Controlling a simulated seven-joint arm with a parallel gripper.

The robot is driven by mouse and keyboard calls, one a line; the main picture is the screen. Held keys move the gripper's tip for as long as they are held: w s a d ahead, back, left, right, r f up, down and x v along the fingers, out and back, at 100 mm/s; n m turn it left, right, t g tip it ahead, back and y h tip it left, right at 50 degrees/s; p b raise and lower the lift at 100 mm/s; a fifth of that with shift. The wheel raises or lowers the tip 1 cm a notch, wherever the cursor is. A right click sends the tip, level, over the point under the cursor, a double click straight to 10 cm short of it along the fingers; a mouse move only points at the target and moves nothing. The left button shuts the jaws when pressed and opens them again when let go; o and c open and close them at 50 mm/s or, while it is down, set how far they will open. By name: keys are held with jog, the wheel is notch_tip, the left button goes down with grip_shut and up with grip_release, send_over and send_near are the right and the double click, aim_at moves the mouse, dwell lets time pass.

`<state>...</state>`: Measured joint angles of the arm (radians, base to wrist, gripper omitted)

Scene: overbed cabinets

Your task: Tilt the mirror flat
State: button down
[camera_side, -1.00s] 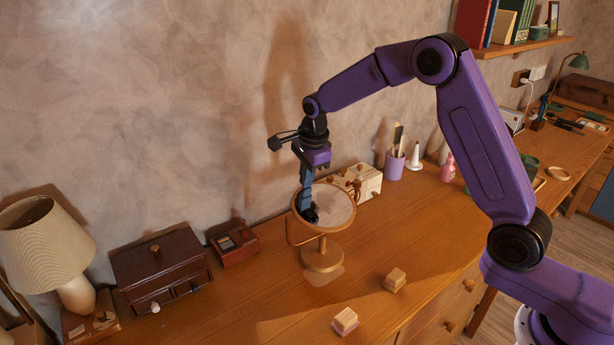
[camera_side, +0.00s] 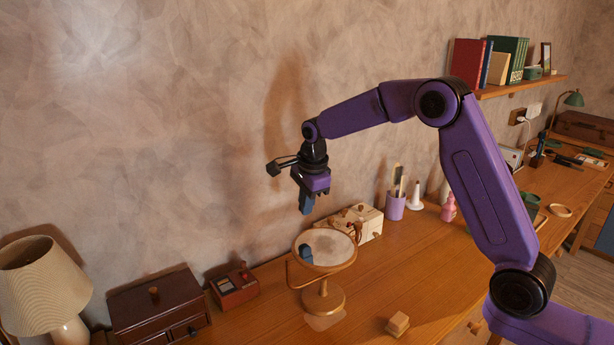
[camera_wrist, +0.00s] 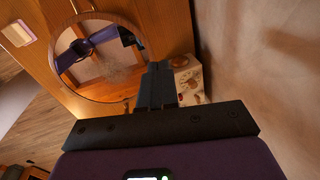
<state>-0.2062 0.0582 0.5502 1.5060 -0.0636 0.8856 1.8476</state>
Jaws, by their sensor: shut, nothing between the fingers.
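The round mirror (camera_side: 328,249) with a wooden rim is tilted well back on its stand, its face turned mostly upward, close to flat. Its round base (camera_side: 322,298) stands upright on the wooden desk. My gripper (camera_side: 306,209) points down above the far edge of the mirror, shut and empty. A gap shows between the fingertips and the rim in the side view. In the wrist view the mirror (camera_wrist: 112,75) lies past my shut fingers (camera_wrist: 158,72), and its glass reflects part of my purple arm. A dark blue reflection shows in the glass in the side view.
A cream box with knobs (camera_side: 366,220) stands close behind the mirror at right. A small red-brown box (camera_side: 234,287) and a dark drawer chest (camera_side: 157,305) stand at left. A wooden block (camera_side: 398,324) lies in front at right. The wall is close behind.

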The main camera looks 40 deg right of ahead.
jog(key=w+v, duration=0.2)
jog(key=v, duration=0.6)
jog(key=s+a+n, duration=0.4)
jog(key=s+n, duration=0.3)
jog(key=s, duration=0.1)
jog(key=s+d+f+n, duration=0.2)
jog(key=s+n, duration=0.6)
jog(key=s, duration=0.3)
jog(key=s+d+f+n+g, duration=0.1)
jog(key=s+d+f+n, duration=0.1)
jog(key=s+n, duration=0.6)
jog(key=s+d+f+n+g, duration=0.1)
jog(key=s+n, duration=0.7)
jog(key=s, duration=0.8)
jog(key=shift+d+f+n+y, duration=0.3)
jog(key=shift+d+f, duration=0.5)
jog(key=shift+d, duration=0.4)
